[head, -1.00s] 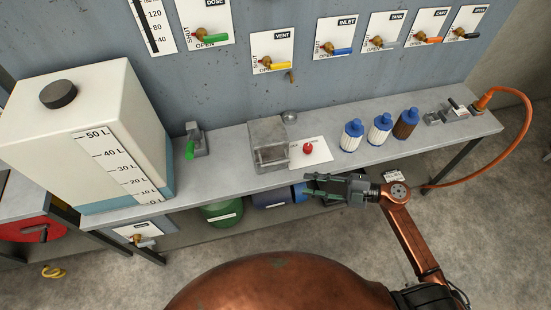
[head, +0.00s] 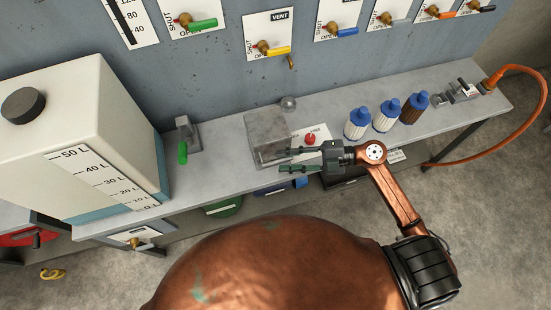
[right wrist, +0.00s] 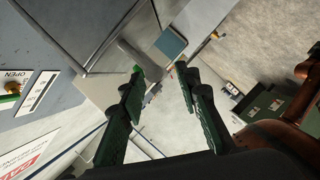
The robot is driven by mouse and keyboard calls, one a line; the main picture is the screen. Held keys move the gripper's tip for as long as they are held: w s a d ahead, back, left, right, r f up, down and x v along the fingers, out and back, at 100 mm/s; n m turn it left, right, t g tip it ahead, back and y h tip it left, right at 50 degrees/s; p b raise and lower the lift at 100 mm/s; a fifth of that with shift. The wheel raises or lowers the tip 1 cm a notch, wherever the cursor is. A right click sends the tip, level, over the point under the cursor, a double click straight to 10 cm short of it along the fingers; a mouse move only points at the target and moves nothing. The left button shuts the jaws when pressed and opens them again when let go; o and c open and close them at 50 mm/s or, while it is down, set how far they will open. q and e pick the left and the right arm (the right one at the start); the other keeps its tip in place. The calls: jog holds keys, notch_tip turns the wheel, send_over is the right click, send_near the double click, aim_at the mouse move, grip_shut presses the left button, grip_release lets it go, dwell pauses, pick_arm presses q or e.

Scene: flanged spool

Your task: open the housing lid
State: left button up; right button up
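The housing is a grey metal box (head: 268,130) on the bench, with a flat lid on top that looks closed. A bar handle crosses its front but is hard to make out in the head view. My right gripper (head: 285,160) is open and empty, its two green-padded fingers pointing left at the front right corner of the housing. In the right wrist view the housing (right wrist: 85,28) fills the upper left. A grey bar (right wrist: 140,58) sticks out close to the open right fingertips (right wrist: 160,70); I cannot tell whether they touch. My left gripper is out of view.
A red knob (head: 310,138) on a white card sits right of the housing. Three blue-capped filters (head: 387,115) stand farther right. A green-handled valve (head: 184,138) and a big white tank (head: 85,125) are to the left. The bench front edge is close below my gripper.

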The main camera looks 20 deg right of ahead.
jog(key=x, duration=0.3)
jog(key=shift+a, duration=0.1)
jog(key=shift+w, duration=0.1)
jog(key=c, duration=0.5)
grip_shut()
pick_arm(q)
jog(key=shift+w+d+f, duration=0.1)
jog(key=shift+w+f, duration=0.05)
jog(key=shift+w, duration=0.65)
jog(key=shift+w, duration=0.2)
